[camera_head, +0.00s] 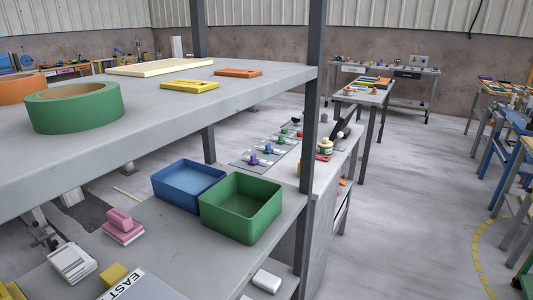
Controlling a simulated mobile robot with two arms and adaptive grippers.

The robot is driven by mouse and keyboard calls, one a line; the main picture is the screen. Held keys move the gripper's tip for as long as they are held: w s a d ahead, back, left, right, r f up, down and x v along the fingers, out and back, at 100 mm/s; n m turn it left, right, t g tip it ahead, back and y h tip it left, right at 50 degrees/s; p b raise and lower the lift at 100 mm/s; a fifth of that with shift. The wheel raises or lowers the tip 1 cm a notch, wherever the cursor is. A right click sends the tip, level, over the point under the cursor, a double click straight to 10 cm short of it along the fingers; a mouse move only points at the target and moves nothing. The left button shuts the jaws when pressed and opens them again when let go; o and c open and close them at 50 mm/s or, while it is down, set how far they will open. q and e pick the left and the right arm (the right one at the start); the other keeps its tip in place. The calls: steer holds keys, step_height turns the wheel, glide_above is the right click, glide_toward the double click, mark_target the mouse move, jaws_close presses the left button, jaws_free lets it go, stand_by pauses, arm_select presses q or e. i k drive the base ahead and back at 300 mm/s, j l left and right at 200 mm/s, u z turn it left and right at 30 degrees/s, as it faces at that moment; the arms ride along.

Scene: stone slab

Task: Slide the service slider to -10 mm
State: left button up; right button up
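No part is readable as the service slider. On a low bench past the shelf post, grey panels (247,161) carry small coloured knob-like parts: a blue one (253,160), a purple one (267,148) and a green one (283,133). They are too small to show a scale, a label or a position in mm. A pink block (120,218) sits on a pink and white base on the lower shelf at left; I cannot tell what it is. Neither of my grippers is in view.
A grey shelf unit (220,92) fills the left, with green tape (75,108) on top. A blue bin (188,184) and a green bin (241,207) stand on the lower shelf. A vertical post (312,100) stands before the bench. Open floor (410,190) lies right.

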mark_target(253, 161)
steer(key=i+l+u, duration=0.1)
steer(key=u, duration=0.3)
steer(key=i+l+u, duration=0.1)
steer(key=u, duration=0.25)
steer(key=i+l+u, duration=0.15)
steer(key=l, duration=0.25)
steer(key=i+l+u, duration=0.15)
steer(key=l, duration=0.3)
steer(key=i+l+u, duration=0.1)
steer(key=l, duration=0.35)
steer(key=i+l+u, duration=0.15)
steer(key=l, duration=0.3)
steer(key=i+l+u, duration=0.15)
steer(key=l, duration=0.35)
